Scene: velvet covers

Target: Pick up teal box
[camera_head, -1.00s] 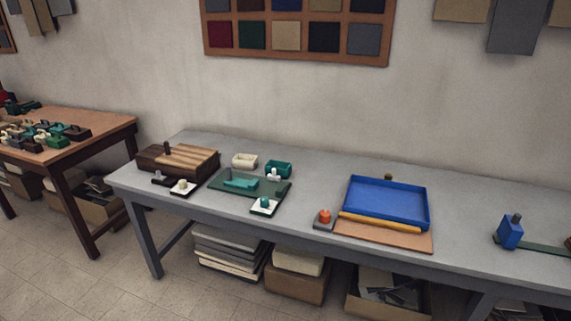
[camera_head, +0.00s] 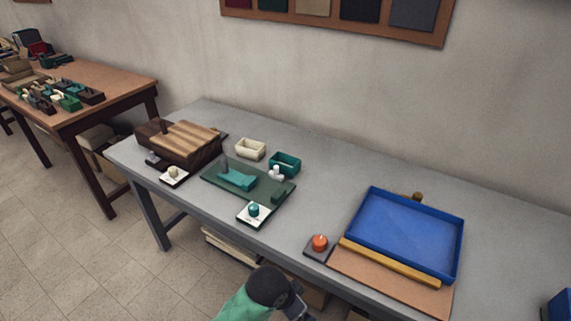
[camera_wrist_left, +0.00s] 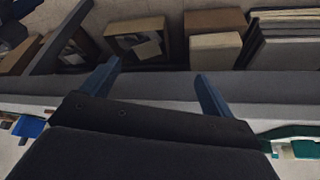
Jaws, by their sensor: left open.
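A small open teal box (camera_head: 285,163) stands on the grey table, behind a green mat (camera_head: 214,185) and right of a cream box. A white knobbed piece (camera_head: 276,173) stands in front of it. A lower teal piece (camera_head: 237,179) lies on the mat. My left gripper (camera_wrist_left: 155,88) is open and empty in the left wrist view, with its two dark blue fingers apart over the table edge. In the head view, part of my left arm shows at the bottom centre, in front of the table and well short of the box. My right gripper is not in view.
A cream box (camera_head: 250,149) and a striped wooden block (camera_head: 185,138) stand to the left. White-based knobs (camera_head: 253,213) and an orange knob (camera_head: 319,243) sit near the front edge. A large blue tray (camera_head: 404,232) stands at right. The table's back strip is clear.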

